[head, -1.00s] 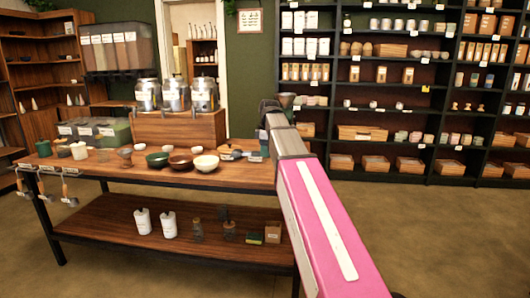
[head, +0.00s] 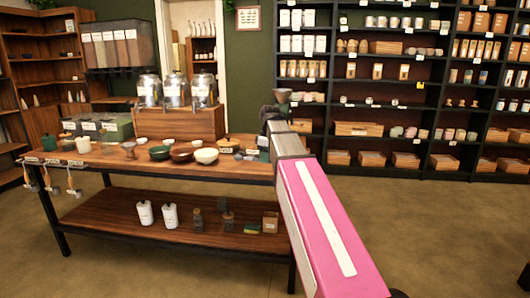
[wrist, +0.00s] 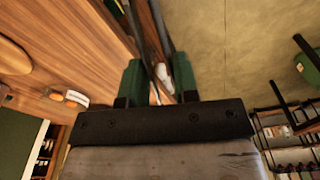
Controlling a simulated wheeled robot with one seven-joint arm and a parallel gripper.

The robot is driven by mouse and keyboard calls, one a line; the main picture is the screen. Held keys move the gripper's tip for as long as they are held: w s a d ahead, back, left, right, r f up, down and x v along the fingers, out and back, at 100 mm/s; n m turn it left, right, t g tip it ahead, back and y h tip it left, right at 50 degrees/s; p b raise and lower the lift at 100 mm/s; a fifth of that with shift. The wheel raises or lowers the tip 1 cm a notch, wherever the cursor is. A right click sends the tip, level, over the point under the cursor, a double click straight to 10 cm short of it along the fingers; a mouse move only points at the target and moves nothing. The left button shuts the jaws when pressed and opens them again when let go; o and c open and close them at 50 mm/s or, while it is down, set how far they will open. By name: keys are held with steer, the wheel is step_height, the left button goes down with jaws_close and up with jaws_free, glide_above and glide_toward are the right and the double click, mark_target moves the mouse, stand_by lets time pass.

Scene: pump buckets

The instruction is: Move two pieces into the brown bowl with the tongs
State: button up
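The brown bowl (head: 182,155) stands on the wooden table (head: 250,172), between a dark green bowl (head: 159,153) and a cream bowl (head: 206,156). My pink arm reaches forward to the right end of the table, with the dark wrist near its far end. In the wrist view my gripper (wrist: 158,82) has two green fingers with a gap between them. It is open and I see nothing held. The fingers are over or beside the table's dark edge. I cannot make out the tongs or tell which items are the pieces.
Lidded glass jars (head: 174,90) stand on a wooden box behind the bowls. Scoop-like tools (head: 72,180) hang at the table's left end. White bottles (head: 170,215) stand on the lower shelf. Dark shelving (head: 400,90) fills the back right. The floor right of the table is clear.

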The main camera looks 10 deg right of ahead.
steer(key=s+d+f+m+h, duration=0.1)
steer(key=s+f+m, duration=0.7)
steer(key=f+m, duration=0.2)
steer(key=shift+s+d+f+m+t, duration=0.15)
steer(key=shift+s+m+t, duration=0.2)
steer(key=shift+m, duration=0.65)
